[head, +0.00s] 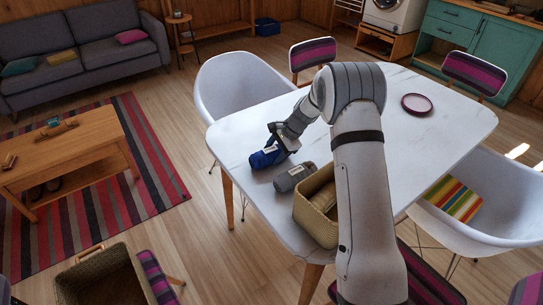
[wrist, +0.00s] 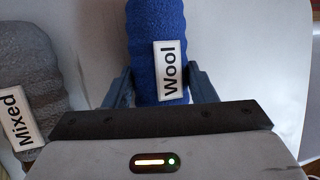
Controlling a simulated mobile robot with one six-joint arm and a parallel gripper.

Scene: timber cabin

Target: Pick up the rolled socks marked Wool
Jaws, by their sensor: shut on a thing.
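The blue rolled socks (wrist: 155,30) carry a white label reading "Wool" in the wrist view. In the head view the blue roll (head: 263,159) is at the left part of the white table (head: 240,135). My gripper (wrist: 160,88) is shut on the blue roll, with one finger on each side of it. It also shows in the head view (head: 278,145), partly covering the roll. I cannot tell whether the roll touches the table.
Grey rolled socks (head: 294,176) labelled "Mixed" (wrist: 28,125) lie close beside the blue roll. A woven basket (head: 305,212) stands on the table by my arm, partly hidden. A dark red plate (head: 417,103) is farther back.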

